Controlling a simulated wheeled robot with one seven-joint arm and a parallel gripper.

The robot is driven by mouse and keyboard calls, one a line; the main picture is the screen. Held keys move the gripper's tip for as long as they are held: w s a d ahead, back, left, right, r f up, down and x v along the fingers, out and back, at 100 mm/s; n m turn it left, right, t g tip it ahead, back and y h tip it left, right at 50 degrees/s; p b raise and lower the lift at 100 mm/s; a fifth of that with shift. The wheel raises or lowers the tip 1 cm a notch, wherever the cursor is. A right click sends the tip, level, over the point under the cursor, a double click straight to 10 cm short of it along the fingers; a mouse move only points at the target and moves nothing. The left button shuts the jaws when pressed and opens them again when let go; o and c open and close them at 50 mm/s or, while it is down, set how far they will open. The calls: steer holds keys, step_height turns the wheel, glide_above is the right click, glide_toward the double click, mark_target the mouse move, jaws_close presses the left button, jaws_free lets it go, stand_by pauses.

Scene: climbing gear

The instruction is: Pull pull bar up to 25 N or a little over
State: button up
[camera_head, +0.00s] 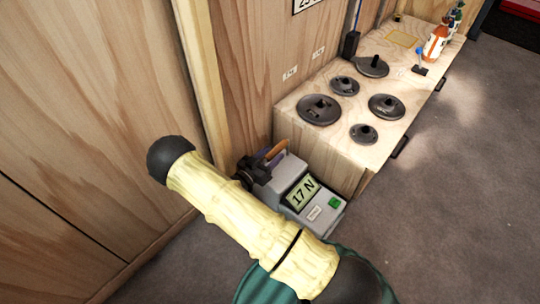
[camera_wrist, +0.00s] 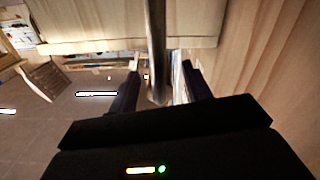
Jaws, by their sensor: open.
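A grey force gauge (camera_head: 318,212) stands on the floor against the wooden box, its green display (camera_head: 302,193) reading 17 N. A tan-orange bar (camera_head: 276,149), which looks like the pull bar, shows just behind it in the head view. My gripper (camera_head: 262,165) is dark and close beside this bar, partly hidden by my own arm. In the wrist view, a narrow greyish bar (camera_wrist: 156,50) runs down from the top to between the two dark fingers of my gripper (camera_wrist: 160,85). The fingers stand apart with gaps beside the bar. Contact cannot be told.
The wooden box top (camera_head: 345,110) carries several dark round discs (camera_head: 320,108) and, farther back, an orange-and-white bottle (camera_head: 435,43). A partly cropped sign (camera_head: 308,4) hangs on the wooden wall. Grey floor (camera_head: 460,200) is open to the right.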

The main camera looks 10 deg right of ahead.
steer(key=p+v, duration=0.6)
steer(key=v, duration=1.1)
steer(key=shift+s+p, duration=0.15)
steer(key=shift+p, duration=0.25)
steer(key=shift+a, duration=0.15)
